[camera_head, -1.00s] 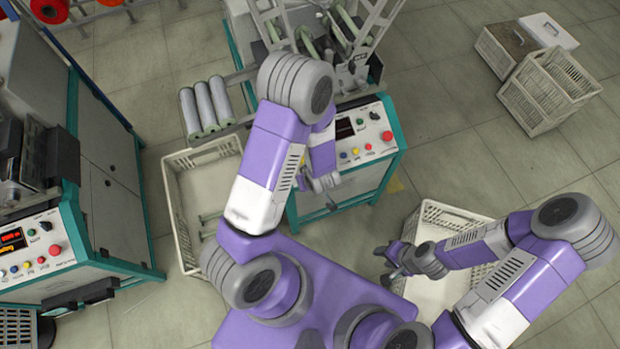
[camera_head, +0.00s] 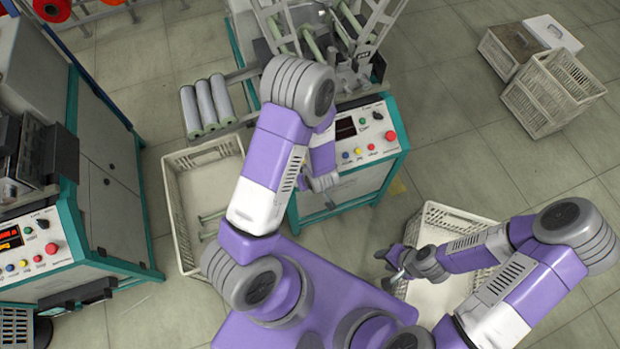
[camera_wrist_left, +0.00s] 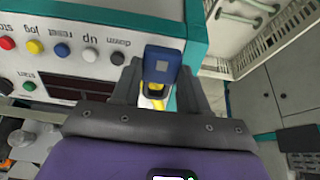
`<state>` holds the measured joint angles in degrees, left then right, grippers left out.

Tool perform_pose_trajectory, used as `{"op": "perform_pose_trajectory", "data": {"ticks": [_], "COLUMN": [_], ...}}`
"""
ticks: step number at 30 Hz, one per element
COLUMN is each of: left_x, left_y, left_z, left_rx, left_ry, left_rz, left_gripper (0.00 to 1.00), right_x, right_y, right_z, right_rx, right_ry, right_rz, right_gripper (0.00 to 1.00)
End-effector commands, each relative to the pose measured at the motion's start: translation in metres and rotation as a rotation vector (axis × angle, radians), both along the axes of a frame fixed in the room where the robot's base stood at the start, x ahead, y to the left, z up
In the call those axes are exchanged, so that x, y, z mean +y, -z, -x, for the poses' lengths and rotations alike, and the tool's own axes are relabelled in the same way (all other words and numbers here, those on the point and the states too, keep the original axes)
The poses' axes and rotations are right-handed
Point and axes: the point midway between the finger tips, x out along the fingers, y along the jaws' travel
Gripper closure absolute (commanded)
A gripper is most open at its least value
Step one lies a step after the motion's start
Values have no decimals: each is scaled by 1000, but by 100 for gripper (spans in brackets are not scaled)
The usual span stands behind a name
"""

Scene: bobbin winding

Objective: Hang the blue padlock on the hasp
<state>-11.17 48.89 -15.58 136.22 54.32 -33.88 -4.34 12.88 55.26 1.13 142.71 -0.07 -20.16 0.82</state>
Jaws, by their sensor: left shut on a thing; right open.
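A blue padlock (camera_wrist_left: 163,65) is held upright between the two fingers of my left gripper (camera_wrist_left: 160,88) in the left wrist view. A small yellow part shows just below its blue body; I cannot tell whether it belongs to the padlock. In the head view my left gripper is mostly hidden under its own arm, beside the front panel of the middle machine (camera_head: 368,140). My right gripper (camera_head: 393,262) is open and empty, over the rim of a white crate. I cannot make out the hasp in either view.
The middle machine's panel has coloured buttons (camera_wrist_left: 40,50). A white crate (camera_head: 205,155) stands left of it, another white crate (camera_head: 455,215) at the lower right. A second machine (camera_head: 105,200) stands at the left.

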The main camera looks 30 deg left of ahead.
Motion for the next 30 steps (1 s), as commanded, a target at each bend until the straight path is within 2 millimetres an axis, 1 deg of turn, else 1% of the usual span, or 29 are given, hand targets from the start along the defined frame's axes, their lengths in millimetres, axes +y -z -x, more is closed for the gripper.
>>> {"op": "perform_pose_trajectory", "data": {"ticks": [23,30], "left_x": [8,9], "left_y": [22,23], "left_z": [-7,-7], "left_rx": [-1,-1], "left_ry": [-1,-1], "left_rz": [0,0], "left_gripper": [98,98], "right_x": [0,0], "right_y": [16,16], "right_z": [0,0], "right_rx": [0,0], "right_ry": [0,0], "right_rz": [0,0], "right_gripper": [57,57]}}
